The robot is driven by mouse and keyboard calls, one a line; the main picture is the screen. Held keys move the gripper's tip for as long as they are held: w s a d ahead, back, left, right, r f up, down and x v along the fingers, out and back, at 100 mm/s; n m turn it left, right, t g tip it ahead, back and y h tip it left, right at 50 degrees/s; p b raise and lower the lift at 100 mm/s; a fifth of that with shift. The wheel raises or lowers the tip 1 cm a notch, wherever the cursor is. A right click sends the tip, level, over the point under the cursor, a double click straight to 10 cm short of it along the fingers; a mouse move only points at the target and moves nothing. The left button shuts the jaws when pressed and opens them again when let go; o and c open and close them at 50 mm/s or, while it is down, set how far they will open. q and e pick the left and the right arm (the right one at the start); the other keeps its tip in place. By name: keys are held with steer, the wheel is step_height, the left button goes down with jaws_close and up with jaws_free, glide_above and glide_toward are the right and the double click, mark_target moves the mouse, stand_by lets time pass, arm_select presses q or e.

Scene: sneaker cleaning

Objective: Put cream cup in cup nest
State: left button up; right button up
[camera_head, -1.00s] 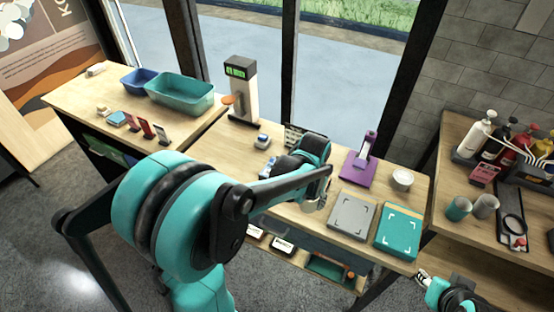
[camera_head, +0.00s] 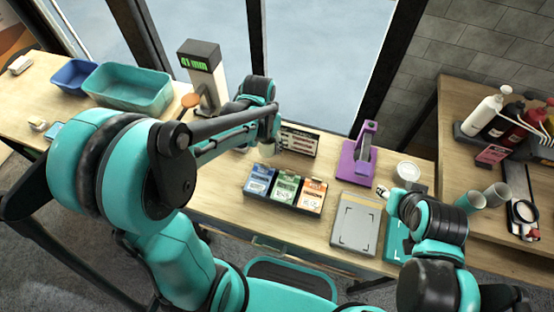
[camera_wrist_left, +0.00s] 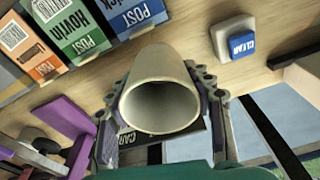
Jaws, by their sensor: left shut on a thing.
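My left gripper (camera_wrist_left: 163,108) is shut on the cream cup (camera_wrist_left: 158,88), whose open mouth faces the wrist camera. In the head view the left gripper (camera_head: 268,138) is over the back of the middle table, and part of the cup (camera_head: 268,150) shows below it. My right gripper (camera_head: 384,191) is near the grey and teal pads at the table's right; its fingers are too small to read. A white round container (camera_head: 407,171) stands behind it. I cannot tell which thing is the cup nest.
A tray of blue, green and orange packs (camera_head: 285,188) lies in front of the left gripper. A purple stand (camera_head: 358,155) is to its right. A scale-like display post (camera_head: 203,75) stands at left.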

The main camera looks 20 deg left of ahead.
mark_target(270, 159)
arm_select(q)
steer(key=shift+w+a+f, duration=0.1)
steer(key=shift+w+f, duration=0.05)
steer(key=shift+f, duration=0.4)
steer(key=shift+w+f, duration=0.15)
steer(key=shift+f, duration=0.4)
steer(key=shift+f+b, duration=0.35)
steer(key=shift+s+f, duration=0.15)
steer(key=shift+f, duration=0.05)
step_height(270, 159, down, 4)
steer(key=shift+r+b, duration=0.25)
steer(key=shift+b, duration=0.55)
steer(key=shift+r, duration=0.1)
arm_select(e)
steer(key=f, duration=0.2)
steer(key=shift+w+f, duration=0.2)
steer(key=shift+f, duration=0.2)
arm_select(q)
steer(key=o, duration=1)
steer(key=shift+c, duration=0.2)
arm_select(e)
steer(key=shift+f, duration=0.1)
